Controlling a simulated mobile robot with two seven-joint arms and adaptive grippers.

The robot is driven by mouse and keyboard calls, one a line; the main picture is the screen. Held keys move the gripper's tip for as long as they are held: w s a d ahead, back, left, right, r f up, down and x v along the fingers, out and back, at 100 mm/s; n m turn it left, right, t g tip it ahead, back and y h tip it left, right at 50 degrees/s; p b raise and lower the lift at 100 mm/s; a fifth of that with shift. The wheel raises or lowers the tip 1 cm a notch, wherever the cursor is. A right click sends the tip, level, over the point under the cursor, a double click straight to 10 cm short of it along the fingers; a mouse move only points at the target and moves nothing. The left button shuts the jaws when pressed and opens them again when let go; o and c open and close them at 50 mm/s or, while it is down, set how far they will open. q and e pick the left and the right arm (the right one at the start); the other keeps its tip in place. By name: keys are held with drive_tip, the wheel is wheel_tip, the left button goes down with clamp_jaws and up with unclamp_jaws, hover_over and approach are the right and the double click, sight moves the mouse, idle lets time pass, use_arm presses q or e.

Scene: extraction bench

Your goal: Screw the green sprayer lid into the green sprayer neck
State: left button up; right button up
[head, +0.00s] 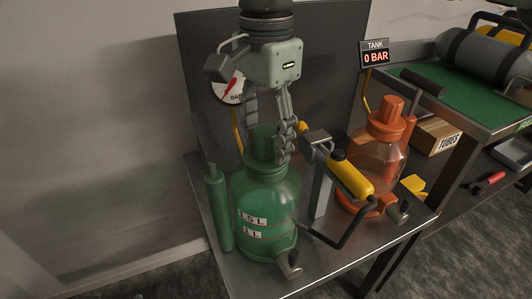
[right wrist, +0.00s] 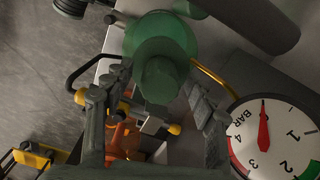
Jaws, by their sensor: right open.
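The green sprayer (head: 266,205) stands upright on the metal bench, with 1.5 L and 1 L labels on its front. The green lid (head: 264,140) sits upright at the sprayer neck; whether its thread is fully seated I cannot tell. My right gripper (head: 267,132) points down from above, with its fingers on either side of the lid's grip. In the right wrist view the green lid (right wrist: 160,78) lies between the two open fingers, with gaps at both sides. The fingers partly hide the lid and neck in the head view. My left gripper is not in view.
An orange sprayer (head: 376,160) stands to the right. A yellow-handled tool (head: 350,175) on a post is close beside the green sprayer. A pressure gauge (head: 229,88) on the dark back panel is close behind my right gripper. The tank display (head: 375,54) reads 0 BAR.

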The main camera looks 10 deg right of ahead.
idle(0.5)
drive_tip(key=n, duration=0.3)
drive_tip(key=shift+f, duration=0.15)
drive_tip(key=n, duration=0.3)
drive_tip(key=shift+n+b, duration=0.4)
drive_tip(key=n+b, duration=0.1)
drive_tip(key=n, duration=0.7)
